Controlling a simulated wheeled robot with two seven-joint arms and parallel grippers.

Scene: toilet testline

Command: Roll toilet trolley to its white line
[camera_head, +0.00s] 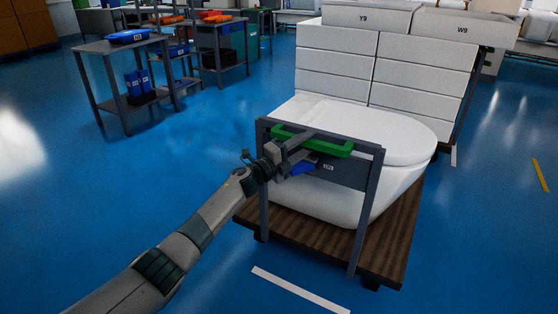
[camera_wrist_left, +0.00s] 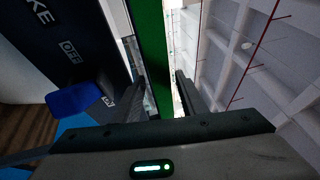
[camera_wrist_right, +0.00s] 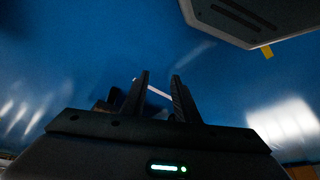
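The toilet trolley has a dark wooden deck (camera_head: 395,250), a grey metal frame (camera_head: 365,215) and a green handle (camera_head: 340,150); a white toilet (camera_head: 385,130) sits on it. A white line (camera_head: 300,290) lies on the floor just in front of the trolley, apart from its deck. My left gripper (camera_head: 285,152) is at the handle. In the left wrist view the green handle (camera_wrist_left: 154,55) runs between the fingers of my left gripper (camera_wrist_left: 158,80), with a visible gap at the right finger. My right gripper (camera_wrist_right: 161,76) is open and empty above the floor, outside the head view.
A grey table with a blue bin (camera_head: 127,37) is at the back left. A yellow floor mark (camera_head: 540,175) lies at right. The blue floor left of the trolley is clear.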

